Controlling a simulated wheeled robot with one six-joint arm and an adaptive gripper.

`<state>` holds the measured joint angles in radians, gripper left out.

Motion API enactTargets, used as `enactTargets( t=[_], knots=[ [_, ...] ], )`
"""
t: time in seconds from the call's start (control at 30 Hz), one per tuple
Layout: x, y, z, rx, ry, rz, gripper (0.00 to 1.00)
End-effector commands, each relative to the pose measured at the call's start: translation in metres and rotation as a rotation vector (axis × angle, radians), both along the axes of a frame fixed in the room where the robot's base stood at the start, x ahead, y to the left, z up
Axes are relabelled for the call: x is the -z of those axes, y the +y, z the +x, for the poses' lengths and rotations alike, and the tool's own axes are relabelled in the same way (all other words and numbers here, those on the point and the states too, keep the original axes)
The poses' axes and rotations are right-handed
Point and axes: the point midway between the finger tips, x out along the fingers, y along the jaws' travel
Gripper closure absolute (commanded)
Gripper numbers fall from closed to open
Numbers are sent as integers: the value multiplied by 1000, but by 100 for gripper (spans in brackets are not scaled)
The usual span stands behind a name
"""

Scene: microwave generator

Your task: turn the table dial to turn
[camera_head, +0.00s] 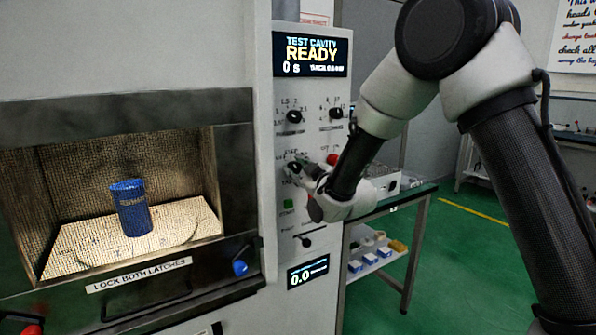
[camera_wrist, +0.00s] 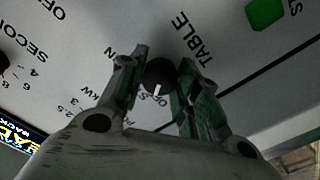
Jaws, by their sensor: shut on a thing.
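The table dial (camera_wrist: 159,74) is a small round black knob with a white pointer mark, beside the word TABLE on the panel. In the wrist view the mark points down the picture, toward lettering that seems to read OFF. My gripper (camera_wrist: 160,80) has one finger on each side of the knob and is shut on it. In the head view my gripper (camera_head: 303,170) is at the middle of the control panel (camera_head: 265,200), and its fingers partly cover the dial there.
Two more dials (camera_head: 294,116) (camera_head: 335,113) sit above, under the READY display (camera_head: 311,54). A green button (camera_head: 288,204) is below, and a red button (camera_head: 333,159) is close beside my gripper.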

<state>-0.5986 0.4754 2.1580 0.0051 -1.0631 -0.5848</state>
Motion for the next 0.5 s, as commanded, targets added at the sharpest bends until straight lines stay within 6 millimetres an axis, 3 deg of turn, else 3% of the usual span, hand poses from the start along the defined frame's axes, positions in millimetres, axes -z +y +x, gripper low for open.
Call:
enactTargets(
  t=[0.5],
  knots=[
    [1, 0, -1, 0, 273, 400, 91]
  ],
)
